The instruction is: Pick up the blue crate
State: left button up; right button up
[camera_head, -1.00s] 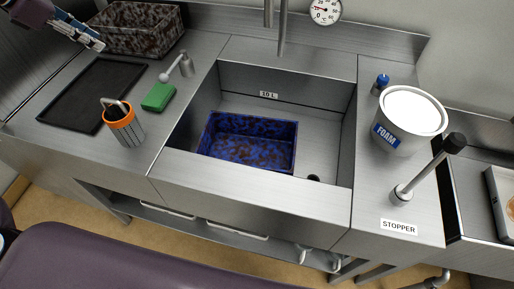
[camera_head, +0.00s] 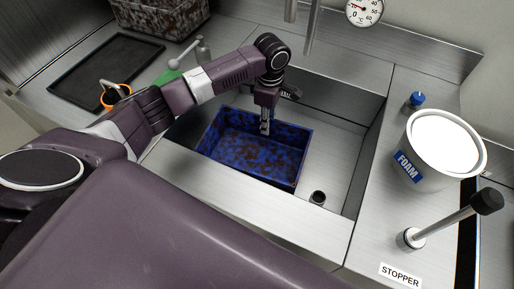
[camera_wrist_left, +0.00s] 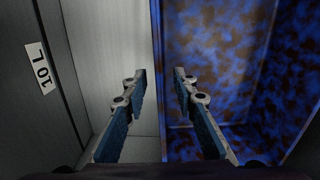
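The blue crate (camera_head: 235,140), mottled with brown, sits inside the steel sink basin, open side up. My left gripper (camera_head: 266,125) points down at the crate's far wall. In the left wrist view the fingers (camera_wrist_left: 160,95) are open, with the upper edge of a crate wall (camera_wrist_left: 161,40) running between them. One finger is over the sink side and the other over the crate's inside. I cannot tell whether either finger touches the wall. My right gripper is not in view.
A FOAM tub (camera_head: 440,150), a blue-capped item (camera_head: 415,100) and the stopper lever (camera_head: 450,222) stand at right. A brown crate (camera_head: 160,14) stands at back left.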

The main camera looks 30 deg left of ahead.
aim_at(265, 138)
pick_arm(q)
jog(key=f, duration=0.3)
jog(key=shift+s+a+f, duration=0.1)
jog(key=shift+a+f, duration=0.25)
jog(key=shift+f, duration=0.5)
grip_shut()
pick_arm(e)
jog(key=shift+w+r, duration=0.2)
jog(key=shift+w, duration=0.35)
